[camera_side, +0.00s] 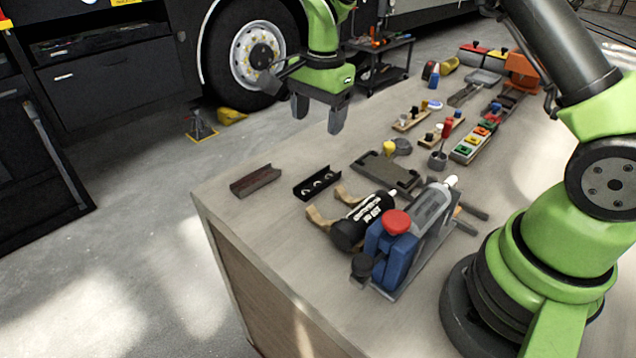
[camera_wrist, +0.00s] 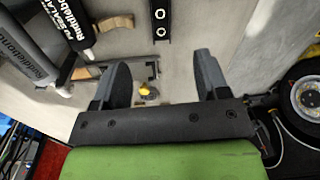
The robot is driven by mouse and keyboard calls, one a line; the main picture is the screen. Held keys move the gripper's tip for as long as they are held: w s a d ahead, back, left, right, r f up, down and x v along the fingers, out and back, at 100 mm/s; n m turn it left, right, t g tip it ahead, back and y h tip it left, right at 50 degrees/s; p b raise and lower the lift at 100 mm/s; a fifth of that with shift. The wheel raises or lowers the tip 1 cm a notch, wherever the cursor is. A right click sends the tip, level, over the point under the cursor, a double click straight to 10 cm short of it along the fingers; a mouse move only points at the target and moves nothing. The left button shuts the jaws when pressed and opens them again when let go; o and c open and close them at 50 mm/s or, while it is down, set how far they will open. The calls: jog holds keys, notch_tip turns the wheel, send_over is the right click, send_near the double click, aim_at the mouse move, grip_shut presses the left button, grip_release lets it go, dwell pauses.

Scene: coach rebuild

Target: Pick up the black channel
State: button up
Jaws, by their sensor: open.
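The black channel (camera_side: 309,191) is a short dark U-shaped piece with several round holes. It lies on the table between a rusty brown channel and a wooden cradle. In the wrist view the black channel (camera_wrist: 161,22) shows at the top edge, partly cut off, ahead of the gap between the fingers. My gripper (camera_side: 319,114) is open and empty, in the air above the far left part of the table, apart from the channel. In the wrist view the two fingers of my gripper (camera_wrist: 163,75) stand wide apart.
The brown channel (camera_side: 255,181) lies left of the black one. A dark flat plate (camera_side: 386,172) lies behind. Bare table surrounds the black channel's front and left.

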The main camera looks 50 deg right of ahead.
jog(key=m, duration=0.1)
send_over(316, 185)
jog(key=shift+g, duration=0.4)
notch_tip(316, 185, down, 9)
jog(key=shift+s+r, duration=0.1)
jog(key=shift+s, duration=0.05)
jog(key=shift+f, duration=3.1)
jog(key=c, duration=1)
